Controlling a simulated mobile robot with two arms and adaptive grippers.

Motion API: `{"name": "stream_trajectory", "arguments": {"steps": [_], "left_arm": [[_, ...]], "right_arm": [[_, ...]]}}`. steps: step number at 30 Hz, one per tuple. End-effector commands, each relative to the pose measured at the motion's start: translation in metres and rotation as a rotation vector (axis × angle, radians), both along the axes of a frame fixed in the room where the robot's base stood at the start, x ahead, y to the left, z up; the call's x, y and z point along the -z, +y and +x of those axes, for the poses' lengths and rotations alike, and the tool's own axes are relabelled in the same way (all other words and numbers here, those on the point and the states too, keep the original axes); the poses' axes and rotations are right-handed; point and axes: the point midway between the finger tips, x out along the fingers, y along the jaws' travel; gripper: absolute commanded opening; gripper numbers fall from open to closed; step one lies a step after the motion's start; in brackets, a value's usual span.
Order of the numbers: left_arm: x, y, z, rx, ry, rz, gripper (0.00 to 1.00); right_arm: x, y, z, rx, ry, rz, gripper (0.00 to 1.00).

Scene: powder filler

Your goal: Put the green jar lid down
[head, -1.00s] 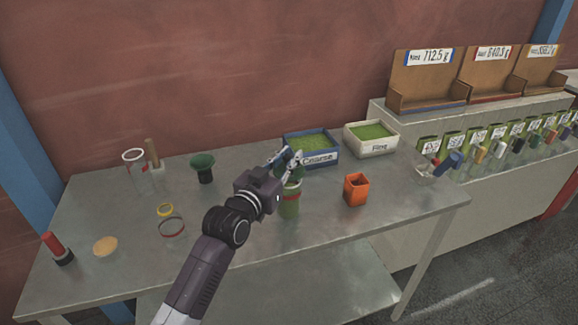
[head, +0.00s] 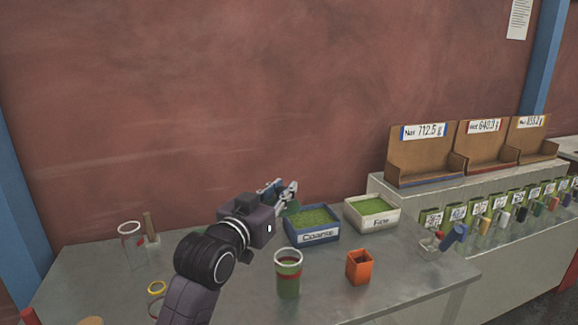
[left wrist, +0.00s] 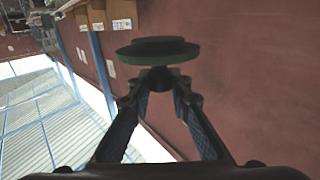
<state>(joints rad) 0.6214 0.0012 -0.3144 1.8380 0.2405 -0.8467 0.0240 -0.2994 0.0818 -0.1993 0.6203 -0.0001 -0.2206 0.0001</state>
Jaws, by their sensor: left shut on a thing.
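My left gripper (head: 284,190) is shut on the green jar lid (head: 291,208), raised above the table behind the jar. In the left wrist view the lid (left wrist: 157,49) is a dark green stepped disc at the tips of my left gripper (left wrist: 158,76). In the head view the fingers hide much of it. A clear jar (head: 288,275) with green contents and a red band stands upright on the table below, its top open. My right gripper is not in view.
A blue bin marked Coarse (head: 313,238) and a white bin marked Fine (head: 373,225) stand behind the jar. An orange square cup (head: 359,268) is right of it. A clear container (head: 131,245) and a yellow ring (head: 156,287) are at left. Bare table (head: 240,290) lies left of the jar.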

Motion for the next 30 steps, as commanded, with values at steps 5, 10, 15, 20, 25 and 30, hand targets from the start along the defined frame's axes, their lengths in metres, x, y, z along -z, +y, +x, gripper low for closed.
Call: {"name": "stream_trajectory", "arguments": {"steps": [5,10,15,20,25,30], "left_arm": [[0.057,0.025,-0.03,-0.063,0.008,-0.002,0.01],[0.098,0.052,-0.063,-0.132,0.006,-0.001,0.01],[0.131,0.081,-0.101,-0.206,0.006,-0.001,0.01],[0.155,0.108,-0.14,-0.276,0.006,0.0,0.01],[0.173,0.136,-0.183,-0.348,0.005,0.001,0.01],[0.18,0.159,-0.221,-0.402,0.003,0.0,0.01]], "right_arm": [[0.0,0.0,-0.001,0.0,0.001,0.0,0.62],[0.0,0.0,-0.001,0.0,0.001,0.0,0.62],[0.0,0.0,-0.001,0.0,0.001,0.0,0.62],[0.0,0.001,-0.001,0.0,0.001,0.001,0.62],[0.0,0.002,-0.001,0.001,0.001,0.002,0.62],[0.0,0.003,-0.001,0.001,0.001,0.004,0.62]]}}
